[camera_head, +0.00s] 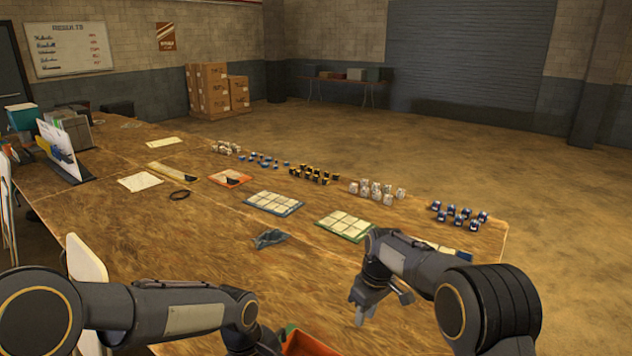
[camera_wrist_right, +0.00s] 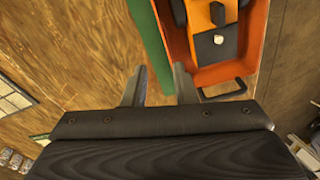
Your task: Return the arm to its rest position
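My right gripper (camera_head: 382,304) hangs over the front right part of the wooden table (camera_head: 200,240). In the right wrist view its two fingers (camera_wrist_right: 159,90) stand apart with nothing between them. My left arm comes in from the left along the front; its gripper end (camera_head: 262,342) runs down to the bottom edge, and its fingers cannot be made out.
An orange tray (camera_head: 308,346) lies at the front edge; in the right wrist view the tray (camera_wrist_right: 258,50) holds an orange and black object (camera_wrist_right: 212,30). Green and blue gridded boards (camera_head: 345,226) and rows of small blocks (camera_head: 378,190) lie beyond.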

